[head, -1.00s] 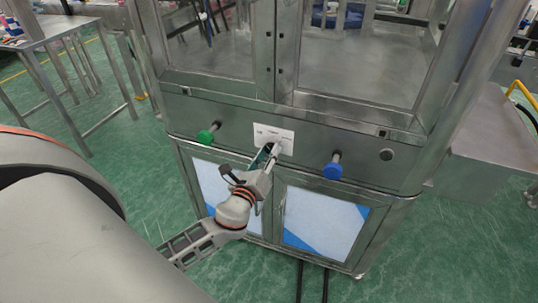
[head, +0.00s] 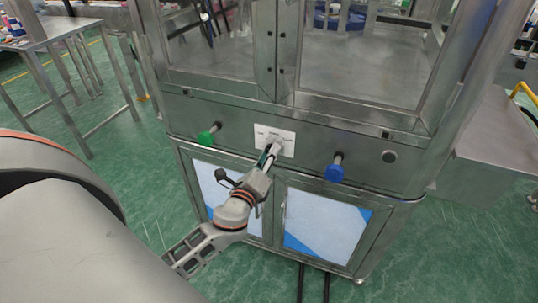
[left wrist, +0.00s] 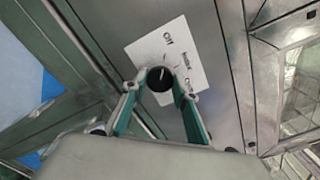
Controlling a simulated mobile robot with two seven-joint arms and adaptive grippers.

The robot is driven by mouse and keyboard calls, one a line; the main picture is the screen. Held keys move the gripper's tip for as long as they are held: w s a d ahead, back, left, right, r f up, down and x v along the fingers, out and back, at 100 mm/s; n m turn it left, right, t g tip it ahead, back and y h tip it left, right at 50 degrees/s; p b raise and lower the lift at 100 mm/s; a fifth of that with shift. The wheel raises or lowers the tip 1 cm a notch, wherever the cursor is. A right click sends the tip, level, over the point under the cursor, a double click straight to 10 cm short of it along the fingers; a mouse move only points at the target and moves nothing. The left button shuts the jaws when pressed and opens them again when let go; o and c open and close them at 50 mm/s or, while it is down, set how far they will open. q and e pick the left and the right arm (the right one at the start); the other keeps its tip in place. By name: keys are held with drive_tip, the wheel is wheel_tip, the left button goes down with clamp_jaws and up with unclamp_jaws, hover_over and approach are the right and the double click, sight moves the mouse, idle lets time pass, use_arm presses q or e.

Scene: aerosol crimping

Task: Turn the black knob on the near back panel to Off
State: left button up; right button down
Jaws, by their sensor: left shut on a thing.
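The black knob (left wrist: 160,80) sits on a white label plate (left wrist: 170,58) with printed words, one reading "Off". A pale mark shows on the knob's face; I cannot tell exactly which word it points to. My left gripper (left wrist: 158,84) has its two green-lined fingers on either side of the knob, shut on it. In the head view, my left gripper (head: 269,154) reaches up to the label plate (head: 275,139) on the steel panel, and its fingers hide the knob. My right gripper is not in view.
A green knob (head: 208,135) stands out left of the plate and a blue knob (head: 334,170) stands out right of it. A round fitting (head: 389,156) is farther right. Cabinet doors (head: 322,224) lie below; a steel table (head: 48,33) stands far left.

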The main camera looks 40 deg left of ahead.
use_arm(q)
drive_tip(key=shift+r, duration=0.1)
drive_tip(key=o, duration=1.1)
drive_tip(key=v, duration=1.2)
